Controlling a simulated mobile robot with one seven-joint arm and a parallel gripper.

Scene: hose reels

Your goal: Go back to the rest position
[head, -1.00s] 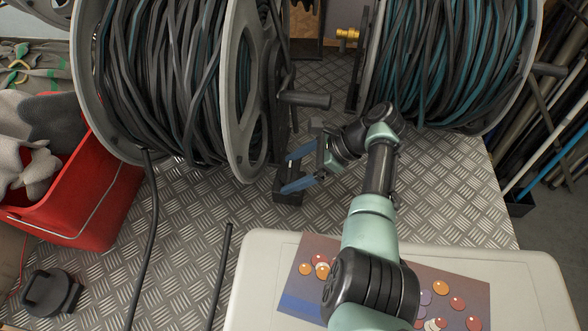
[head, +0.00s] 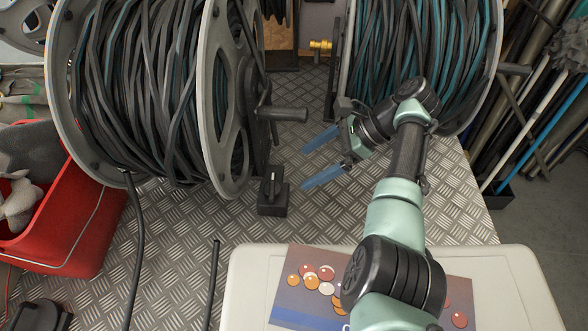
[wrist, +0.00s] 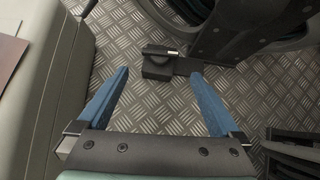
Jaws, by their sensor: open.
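My gripper (head: 322,163) is open, with two blue fingers spread apart and nothing between them. In the head view it hangs over the metal floor, to the right of the left hose reel and its black crank handle (head: 283,114). A small black block with an upright lever (head: 272,192) stands on the floor to the left of my fingers, apart from them. In the wrist view my gripper (wrist: 158,95) is also open, and the black block (wrist: 158,68) lies beyond the fingertips.
Two large hose reels stand left (head: 150,90) and right (head: 420,60). A red bin (head: 80,235) is at the left. A pale case (head: 510,270) with a printed sheet (head: 300,300) is in front. Poles (head: 540,130) lean at the right.

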